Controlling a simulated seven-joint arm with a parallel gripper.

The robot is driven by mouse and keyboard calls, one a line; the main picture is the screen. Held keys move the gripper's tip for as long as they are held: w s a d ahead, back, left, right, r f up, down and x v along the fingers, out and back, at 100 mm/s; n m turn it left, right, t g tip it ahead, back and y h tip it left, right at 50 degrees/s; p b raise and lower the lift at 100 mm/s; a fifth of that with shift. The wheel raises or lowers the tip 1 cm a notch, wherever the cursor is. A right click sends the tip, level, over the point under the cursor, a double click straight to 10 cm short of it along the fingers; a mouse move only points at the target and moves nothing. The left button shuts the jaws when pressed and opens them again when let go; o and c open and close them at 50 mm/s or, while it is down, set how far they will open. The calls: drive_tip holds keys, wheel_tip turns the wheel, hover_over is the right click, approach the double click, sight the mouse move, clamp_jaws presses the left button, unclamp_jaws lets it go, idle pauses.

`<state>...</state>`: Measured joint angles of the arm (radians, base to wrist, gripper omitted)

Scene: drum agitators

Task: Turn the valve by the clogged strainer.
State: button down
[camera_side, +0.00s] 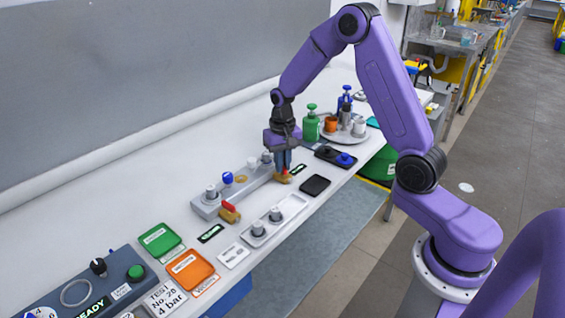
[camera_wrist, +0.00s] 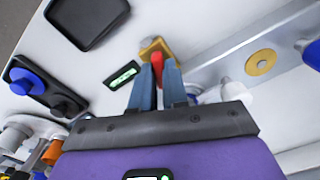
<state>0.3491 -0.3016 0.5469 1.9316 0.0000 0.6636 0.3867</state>
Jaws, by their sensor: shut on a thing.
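A grey manifold bar (camera_side: 207,207) lies on the bench with several silver and white fittings on top, plus a blue knob (camera_side: 227,178) and a brass disc (camera_wrist: 261,62). Two brass valves stick out from its front side. The near valve (camera_side: 229,213) has a red handle and stands free. My gripper (camera_wrist: 158,88) points down at the far valve (camera_wrist: 156,47), with its blue-grey fingers shut on that valve's red handle (camera_wrist: 157,66). In the side view my gripper (camera_side: 283,168) hides most of this handle. I cannot tell which fitting is the clogged strainer.
A small green-lit display (camera_wrist: 123,75) sits beside the held valve. A black tray (camera_side: 314,186), a dark block with blue and black knobs (camera_side: 335,156) and a round tray (camera_side: 345,136) of bottles and cups stand nearby. Green (camera_side: 160,239) and orange (camera_side: 189,270) trays lie nearer.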

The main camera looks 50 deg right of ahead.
drive_tip(key=m, duration=1.2)
drive_tip(key=shift+r+m, duration=0.1)
drive_tip(key=shift+m, duration=0.3)
idle(0.3)
drive_tip(key=c, duration=1.1)
unclamp_jaws()
drive_tip(key=shift+c, duration=0.2)
wheel_tip(320, 180, up, 17)
drive_tip(key=shift+r, duration=0.2)
